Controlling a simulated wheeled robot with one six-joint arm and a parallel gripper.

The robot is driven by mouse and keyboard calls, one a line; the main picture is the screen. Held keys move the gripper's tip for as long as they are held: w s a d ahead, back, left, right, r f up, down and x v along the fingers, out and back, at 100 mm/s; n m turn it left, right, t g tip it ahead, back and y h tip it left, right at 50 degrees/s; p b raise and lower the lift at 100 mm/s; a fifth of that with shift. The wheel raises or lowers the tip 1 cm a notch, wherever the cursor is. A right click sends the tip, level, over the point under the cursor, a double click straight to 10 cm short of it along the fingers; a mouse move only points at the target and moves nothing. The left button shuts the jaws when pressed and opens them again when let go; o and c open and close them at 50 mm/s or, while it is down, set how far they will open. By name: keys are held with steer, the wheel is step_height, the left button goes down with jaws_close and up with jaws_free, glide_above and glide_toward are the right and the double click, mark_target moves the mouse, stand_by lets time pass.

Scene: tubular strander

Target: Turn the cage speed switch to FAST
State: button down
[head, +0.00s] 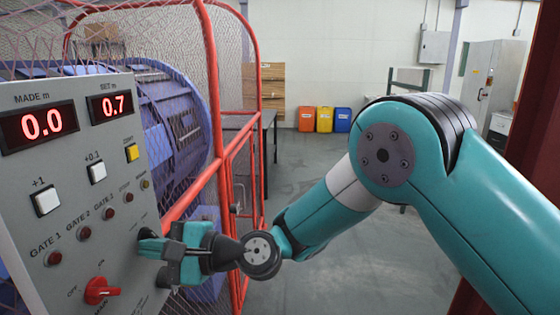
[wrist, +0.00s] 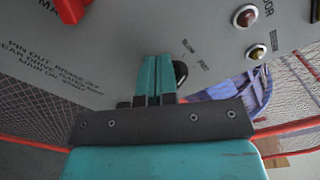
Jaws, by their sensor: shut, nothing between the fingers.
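The cage speed switch, a small black knob (wrist: 181,73), shows in the wrist view just right of my fingertips, partly hidden by them. Small SLOW and FAST labels are printed above and to its right; I cannot tell which way it points. My gripper (wrist: 158,62) is shut and empty, its two teal fingers together in front of the grey panel. In the head view my gripper (head: 148,240) is at the panel's right edge and hides the knob. I cannot tell whether the fingers touch the knob.
The grey panel (head: 70,190) carries displays reading 0.0 and 0.7, several buttons and lamps, and a red rotary switch (head: 100,291) low down. A red-framed mesh cage (head: 215,90) stands behind, around a blue machine (head: 170,110). Open floor (head: 330,270) lies right of the cage.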

steer(key=shift+w, duration=0.25)
steer(key=shift+w+r+p, duration=0.15)
steer(key=shift+r+p, duration=0.2)
steer(key=shift+r, duration=0.05)
steer(key=shift+w+r+p, duration=0.15)
steer(key=shift+r+p, duration=0.15)
steer(key=shift+r, duration=0.05)
steer(key=shift+w+r, duration=0.15)
stand_by(0.3)
steer(key=shift+s+r+p, duration=0.25)
steer(key=shift+s+p, duration=0.05)
steer(key=shift+d+f+b, duration=0.15)
steer(key=shift+d+b, duration=0.15)
steer(key=shift+d, duration=0.15)
steer(key=shift+s+d+b, duration=0.15)
steer(key=shift+d+b, duration=0.35)
steer(key=shift+d, duration=0.8)
steer(key=shift+s+d+b, duration=0.1)
steer(key=shift+d+b, duration=0.4)
steer(key=shift+d, duration=0.8)
